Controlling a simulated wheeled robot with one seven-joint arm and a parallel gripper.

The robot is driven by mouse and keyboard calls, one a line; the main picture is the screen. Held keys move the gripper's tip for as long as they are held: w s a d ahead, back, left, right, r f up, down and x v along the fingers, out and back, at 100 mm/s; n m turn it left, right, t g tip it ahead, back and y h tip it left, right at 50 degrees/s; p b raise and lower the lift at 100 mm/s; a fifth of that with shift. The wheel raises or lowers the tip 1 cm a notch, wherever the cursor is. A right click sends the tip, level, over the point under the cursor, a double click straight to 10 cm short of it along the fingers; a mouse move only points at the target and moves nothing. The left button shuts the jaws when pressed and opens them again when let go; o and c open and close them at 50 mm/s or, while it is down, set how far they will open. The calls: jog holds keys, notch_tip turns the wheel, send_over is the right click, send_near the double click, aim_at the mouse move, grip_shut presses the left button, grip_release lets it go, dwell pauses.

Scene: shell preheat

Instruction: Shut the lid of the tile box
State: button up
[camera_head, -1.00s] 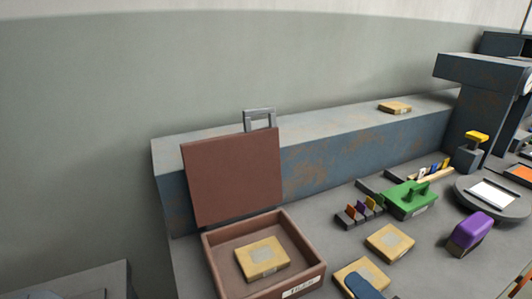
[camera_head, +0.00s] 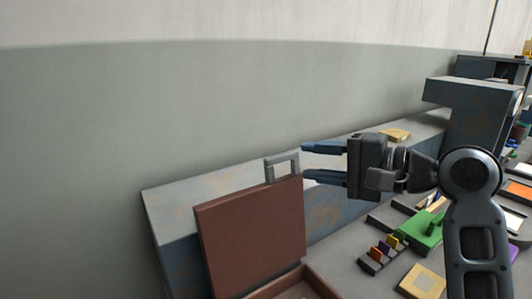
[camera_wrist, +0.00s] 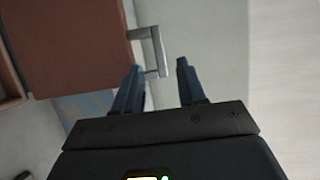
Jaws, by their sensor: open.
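The tile box (camera_head: 318,283) is a brown box at the bottom of the head view, mostly cut off by the picture's edge. Its brown lid (camera_head: 252,236) stands open, nearly upright, with a grey loop handle (camera_head: 283,168) on its top edge. My gripper (camera_head: 305,163) is open and empty, with its blue fingers pointing left close to the handle. In the wrist view the lid (camera_wrist: 80,40) is at upper left. Its handle (camera_wrist: 158,52) lies just beyond the fingertips (camera_wrist: 160,65), nearer the left finger. I cannot tell whether a finger touches it.
A rusty blue-grey ledge (camera_head: 180,205) runs behind the lid, with a tan tile (camera_head: 396,134) on it. A green tool (camera_head: 420,232), small coloured tabs (camera_head: 384,246) and another tan tile (camera_head: 422,282) are on the bench to the right. The wall behind is bare.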

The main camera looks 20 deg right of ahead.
aim_at(285, 158)
jog(key=x, duration=0.7)
jog(key=shift+w+a+f+p, duration=0.1)
jog(key=shift+p, duration=0.2)
jog(key=shift+c, duration=0.3)
grip_shut()
